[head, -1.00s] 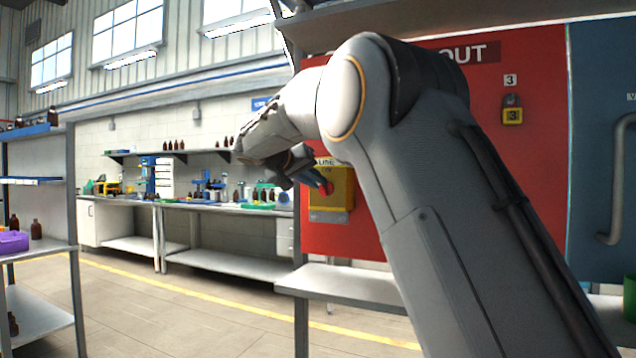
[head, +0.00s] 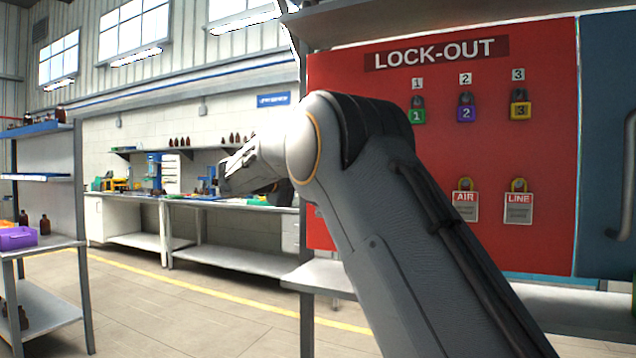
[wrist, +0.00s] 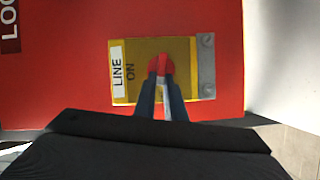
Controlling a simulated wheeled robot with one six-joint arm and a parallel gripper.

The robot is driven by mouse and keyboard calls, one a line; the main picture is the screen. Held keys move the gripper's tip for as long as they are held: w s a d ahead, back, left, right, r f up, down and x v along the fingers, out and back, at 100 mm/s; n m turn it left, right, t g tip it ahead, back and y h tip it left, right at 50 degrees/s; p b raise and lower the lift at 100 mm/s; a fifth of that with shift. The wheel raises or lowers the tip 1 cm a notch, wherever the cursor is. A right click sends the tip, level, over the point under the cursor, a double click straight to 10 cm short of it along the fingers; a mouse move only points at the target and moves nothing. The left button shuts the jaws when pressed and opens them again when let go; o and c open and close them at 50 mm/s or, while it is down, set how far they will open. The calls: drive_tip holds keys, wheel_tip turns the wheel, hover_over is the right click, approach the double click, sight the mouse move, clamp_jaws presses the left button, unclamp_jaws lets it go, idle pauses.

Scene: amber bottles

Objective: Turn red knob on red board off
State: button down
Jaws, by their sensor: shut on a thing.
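The red knob (wrist: 160,65) sits on a yellow switch box (wrist: 180,50) on the red board (wrist: 70,80), in the wrist view. The box carries a white LINE label and the word ON, both sideways in this picture. My gripper (wrist: 161,84) has its two fingers close together on the knob, shut on it. The fingers cover part of the knob, so its exact pointing is hard to tell. In the head view the red board (head: 440,110) stands at right, headed LOCK-OUT. My arm hides the switch box and the fingertips there.
The board holds green (head: 417,114), purple (head: 466,112) and yellow (head: 520,108) padlocks, with AIR (head: 465,205) and LINE (head: 518,207) tags below. A grey shelf (head: 545,308) runs under the board. A bench (head: 230,230) and a shelf rack (head: 75,170) stand left. The floor between is clear.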

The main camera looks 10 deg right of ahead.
drive_tip(key=shift+f+n+h, duration=0.3)
drive_tip(key=shift+n, duration=0.6)
drive_tip(key=c, duration=1.8)
unclamp_jaws()
drive_tip(key=shift+b+v, duration=0.6)
drive_tip(key=shift+v, duration=3.2)
drive_tip(key=shift+f, duration=0.1)
